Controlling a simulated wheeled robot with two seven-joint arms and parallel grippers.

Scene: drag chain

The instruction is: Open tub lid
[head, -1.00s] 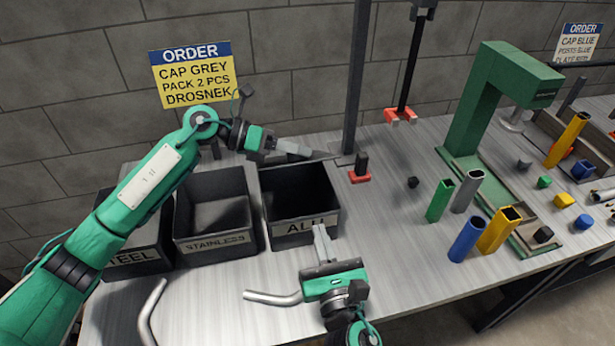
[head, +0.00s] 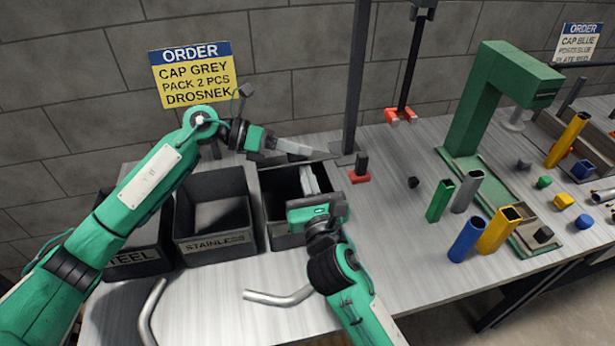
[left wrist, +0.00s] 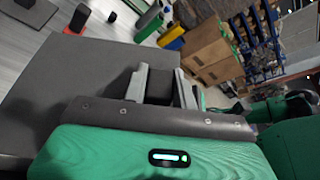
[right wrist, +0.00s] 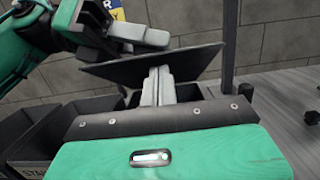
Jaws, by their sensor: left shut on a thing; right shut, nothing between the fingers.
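The open black tub (head: 276,238) stands on the bench beside the stainless bin. Its dark flat lid (head: 322,156) is raised at the tub's back, seen nearly edge-on; it also shows as a dark plate in the left wrist view (left wrist: 70,65) and the right wrist view (right wrist: 130,66). My left gripper (head: 298,149) is shut on the lid at its upper left. My right gripper (head: 308,177) is shut and empty, with its fingers over the tub opening. In the right wrist view its fingertips (right wrist: 158,76) overlap the lid's face; I cannot tell whether they touch.
The stainless bin (head: 215,245) and steel bin (head: 135,262) stand left of the tub. Bent tubes (head: 278,298) lie in front. A dark post (head: 354,90) and a red-based block (head: 360,175) stand right of the tub. Coloured tubes (head: 467,240) and a green press (head: 470,110) are farther right.

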